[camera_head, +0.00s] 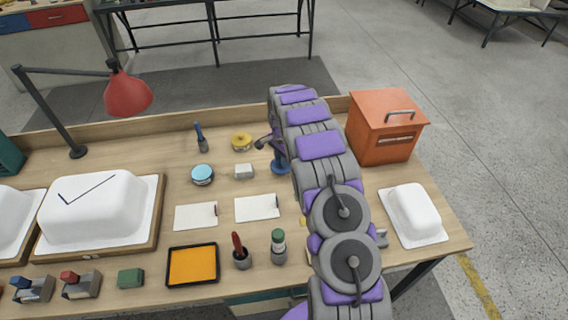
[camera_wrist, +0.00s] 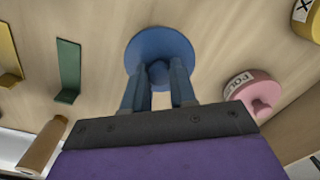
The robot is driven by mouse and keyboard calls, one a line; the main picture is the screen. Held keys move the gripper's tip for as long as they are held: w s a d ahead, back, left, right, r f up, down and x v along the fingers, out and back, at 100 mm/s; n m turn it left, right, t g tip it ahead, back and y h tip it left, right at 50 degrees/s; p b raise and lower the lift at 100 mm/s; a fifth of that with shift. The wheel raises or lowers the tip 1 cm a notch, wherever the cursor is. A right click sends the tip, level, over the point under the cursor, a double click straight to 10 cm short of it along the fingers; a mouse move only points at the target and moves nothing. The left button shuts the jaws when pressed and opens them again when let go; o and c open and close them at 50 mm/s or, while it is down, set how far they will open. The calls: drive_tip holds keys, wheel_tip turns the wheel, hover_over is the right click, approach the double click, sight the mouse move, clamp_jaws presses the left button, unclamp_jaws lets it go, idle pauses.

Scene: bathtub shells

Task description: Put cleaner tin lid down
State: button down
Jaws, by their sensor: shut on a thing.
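A round blue lid (camera_wrist: 160,45) with a knob shows in the wrist view, over the pale wooden bench top. My gripper (camera_wrist: 158,75) is shut on its knob, with a finger on each side. In the head view the blue lid (camera_head: 280,169) shows just left of my arm, partly hidden by it. I cannot tell whether it touches the bench. A small tin (camera_head: 202,175) with a light blue top stands upright on the bench to the left.
A yellow round tin (camera_head: 242,141) and a white block (camera_head: 244,171) stand nearby. White cards (camera_head: 257,208) lie in front. An orange box (camera_head: 384,128) stands right of my arm. The wrist view shows a pink lettered item (camera_wrist: 255,90) and a green bracket (camera_wrist: 68,70).

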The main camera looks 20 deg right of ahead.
drive_tip(key=shift+w+d+f, duration=0.1)
drive_tip(key=shift+w+d, duration=0.25)
drive_tip(key=shift+d, duration=0.1)
drive_tip(key=shift+w, duration=0.3)
wheel_tip(320, 180, down, 4)
drive_tip(key=shift+d+r+b, duration=0.15)
drive_tip(key=shift+b, duration=0.7)
drive_tip(key=shift+d+r, duration=0.1)
drive_tip(key=shift+d, duration=0.1)
drive_tip(key=c, duration=1.3)
unclamp_jaws()
drive_tip(key=o, duration=0.4)
drive_tip(key=shift+a, duration=0.25)
drive_tip(key=shift+r, duration=0.1)
